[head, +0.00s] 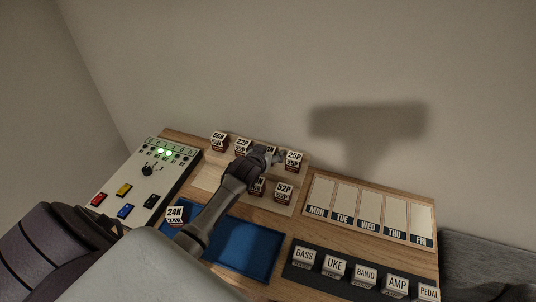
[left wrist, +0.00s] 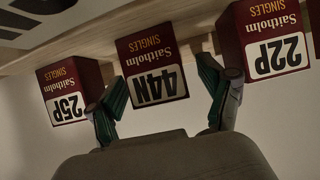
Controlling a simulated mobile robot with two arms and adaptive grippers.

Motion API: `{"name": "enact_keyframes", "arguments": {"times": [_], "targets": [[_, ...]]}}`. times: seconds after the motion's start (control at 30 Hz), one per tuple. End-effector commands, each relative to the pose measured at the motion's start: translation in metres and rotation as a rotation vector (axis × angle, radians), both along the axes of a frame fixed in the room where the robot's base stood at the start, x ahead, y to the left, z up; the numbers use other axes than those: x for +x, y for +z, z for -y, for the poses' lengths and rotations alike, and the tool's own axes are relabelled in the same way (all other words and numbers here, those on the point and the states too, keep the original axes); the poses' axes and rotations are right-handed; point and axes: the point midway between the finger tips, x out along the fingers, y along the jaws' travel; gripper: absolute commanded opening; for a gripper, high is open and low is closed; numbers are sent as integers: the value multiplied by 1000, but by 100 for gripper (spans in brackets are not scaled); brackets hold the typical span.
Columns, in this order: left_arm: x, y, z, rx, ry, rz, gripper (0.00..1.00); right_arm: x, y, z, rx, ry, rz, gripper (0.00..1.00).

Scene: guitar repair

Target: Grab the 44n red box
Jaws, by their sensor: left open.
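The 44N red box (left wrist: 152,62) has a white label and appears upside down in the left wrist view. It stands on the wooden rack between the 25P red box (left wrist: 68,92) and the 22P red box (left wrist: 267,38). My left gripper (left wrist: 163,80) is open, with one finger on each side of the 44N box. Gaps show between the fingers and the box; I cannot tell if either touches it. In the head view my left gripper (head: 268,156) reaches over the rack and mostly hides the 44N box. My right gripper is not in view.
The 52P box (head: 283,192) and another box stand on the front row, close to my arm. A blue tray (head: 262,262) lies below, with a 24N box (head: 175,216) at its left. A switch panel (head: 142,187), day organizer (head: 369,212) and labelled black rack (head: 340,284) surround it.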

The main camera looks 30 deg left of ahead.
Motion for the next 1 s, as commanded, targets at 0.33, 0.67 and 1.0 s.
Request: {"name": "enact_keyframes", "arguments": {"times": [0.33,0.67,1.0], "targets": [[0,-1,0,0,0,0,60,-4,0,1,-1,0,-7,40],[1,0,0,-1,0,1,10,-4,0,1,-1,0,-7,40],[1,6,0,0,0,4,10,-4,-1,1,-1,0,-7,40]]}}
